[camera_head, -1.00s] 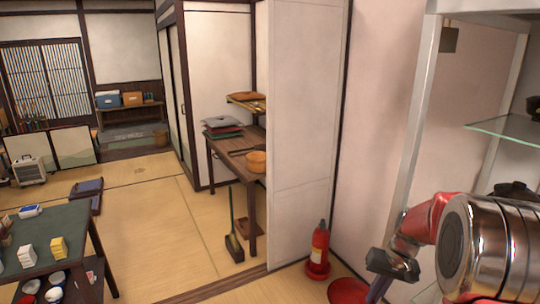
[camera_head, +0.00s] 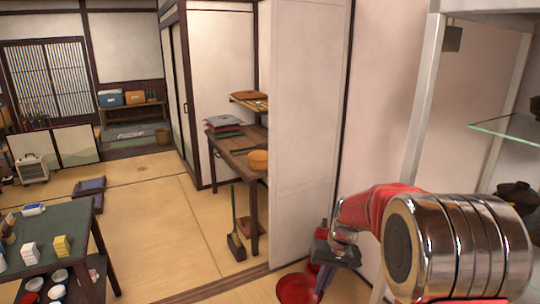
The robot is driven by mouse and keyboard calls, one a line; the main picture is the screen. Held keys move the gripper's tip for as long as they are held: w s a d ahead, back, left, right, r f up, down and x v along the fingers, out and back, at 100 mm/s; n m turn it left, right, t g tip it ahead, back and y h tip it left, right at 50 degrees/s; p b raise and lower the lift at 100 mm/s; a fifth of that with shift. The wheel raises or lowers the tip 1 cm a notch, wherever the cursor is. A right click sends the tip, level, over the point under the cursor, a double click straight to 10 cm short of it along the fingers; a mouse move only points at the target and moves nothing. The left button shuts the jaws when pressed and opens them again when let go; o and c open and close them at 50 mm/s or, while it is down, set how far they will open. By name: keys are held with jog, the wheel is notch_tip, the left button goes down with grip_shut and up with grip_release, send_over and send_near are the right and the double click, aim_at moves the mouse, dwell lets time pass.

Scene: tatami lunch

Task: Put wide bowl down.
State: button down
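The wide bowl (camera_head: 296,289) is red and shows low in the picture, right of centre, its lower part cut off by the bottom edge. My gripper (camera_head: 320,285) is at its right side and seems shut on its rim, holding it above the floor. The fingertips are small and partly hidden, so the exact grip is hard to see.
A metal rack with a glass shelf (camera_head: 510,127) and a dark pot (camera_head: 516,194) is at right. A green-topped table (camera_head: 60,228) with small boxes is at left. Open tatami (camera_head: 150,230) lies between.

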jog(key=s+f, duration=0.4)
jog(key=f, duration=1)
jog(key=shift+f, duration=0.35)
jog(key=shift+a, duration=0.1)
